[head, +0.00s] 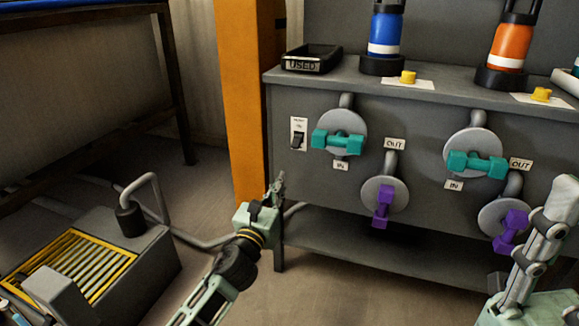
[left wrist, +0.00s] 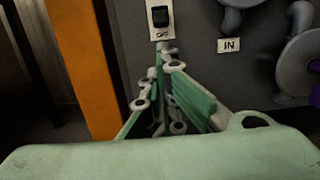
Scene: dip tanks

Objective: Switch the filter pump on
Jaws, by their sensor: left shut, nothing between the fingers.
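A black rocker switch on a white plate (head: 298,136) is on the grey cabinet front, near its left edge. The switch (left wrist: 160,16) also shows at the top of the left wrist view, with lettering below the rocker. My left gripper (head: 278,183) is shut and empty, its fingers pointing up, below the switch and apart from it in the head view. In the left wrist view its fingertips (left wrist: 168,62) are together just below the switch plate.
Teal-handled valves (head: 338,140) marked IN and purple-handled valves (head: 383,203) marked OUT stick out right of the switch. An orange post (head: 240,90) stands at the cabinet's left. A grey box with a yellow grate (head: 75,262) is at lower left.

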